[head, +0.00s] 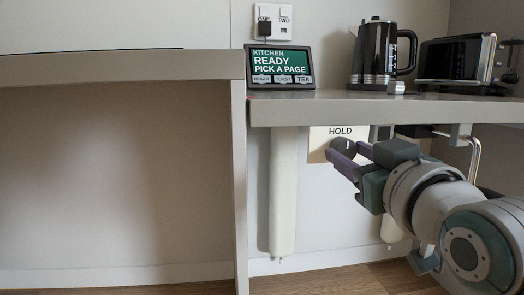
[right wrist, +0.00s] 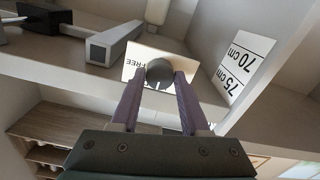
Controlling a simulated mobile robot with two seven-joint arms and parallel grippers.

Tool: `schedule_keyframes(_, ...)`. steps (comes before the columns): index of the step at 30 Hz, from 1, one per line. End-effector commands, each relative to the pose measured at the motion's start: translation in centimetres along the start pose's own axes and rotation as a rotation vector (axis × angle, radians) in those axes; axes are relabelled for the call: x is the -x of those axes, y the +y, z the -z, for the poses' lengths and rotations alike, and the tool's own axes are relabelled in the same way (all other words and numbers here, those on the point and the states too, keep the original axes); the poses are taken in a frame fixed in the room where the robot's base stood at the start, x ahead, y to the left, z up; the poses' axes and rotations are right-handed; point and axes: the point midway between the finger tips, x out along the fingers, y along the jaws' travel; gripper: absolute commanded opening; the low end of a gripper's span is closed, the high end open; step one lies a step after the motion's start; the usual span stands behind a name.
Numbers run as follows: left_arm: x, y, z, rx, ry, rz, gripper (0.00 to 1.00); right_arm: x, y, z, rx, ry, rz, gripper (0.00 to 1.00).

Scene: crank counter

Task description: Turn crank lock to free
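The crank lock is a dark round knob (head: 345,144) on a pale plate (head: 318,148) under the right counter. The plate reads "HOLD" in the head view. In the right wrist view the plate (right wrist: 134,68) shows "FREE" beside the knob (right wrist: 160,73). My right gripper (head: 343,153) has its purple fingers on both sides of the knob. In the right wrist view my right gripper (right wrist: 160,80) appears to touch the knob on both sides. The knob's pointer direction is hard to tell. My left gripper is out of view.
A tablet (head: 282,68) reading "KITCHEN READY PICK A PAGE", a kettle (head: 378,50) and a toaster (head: 456,58) stand on the right counter (head: 330,108). A pale column (head: 283,195) hangs below it. A metal crank bar (head: 474,155) is at right. A height scale (right wrist: 244,65) shows in the wrist view.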

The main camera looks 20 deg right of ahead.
Motion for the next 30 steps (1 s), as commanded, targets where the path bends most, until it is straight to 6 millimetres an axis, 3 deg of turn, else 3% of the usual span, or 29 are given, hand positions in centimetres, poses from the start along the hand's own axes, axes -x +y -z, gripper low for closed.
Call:
schedule_keyframes(2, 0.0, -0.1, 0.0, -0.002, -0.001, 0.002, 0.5, 0.0, 0.0, 0.0, 0.0, 0.0, 0.0, 0.35)
schedule_keyframes(11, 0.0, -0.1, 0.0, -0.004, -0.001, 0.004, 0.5, 0.0, 0.0, 0.0, 0.0, 0.0, 0.0, 0.01)
schedule_keyframes(22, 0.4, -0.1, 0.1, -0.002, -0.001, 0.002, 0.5, 0.0, 0.0, 0.1, -0.025, -0.001, 0.0, 0.0)
schedule_keyframes(30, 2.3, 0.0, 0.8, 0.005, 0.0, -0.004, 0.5, 0.0, 0.1, 0.4, -0.163, -0.004, 0.0, 0.0)
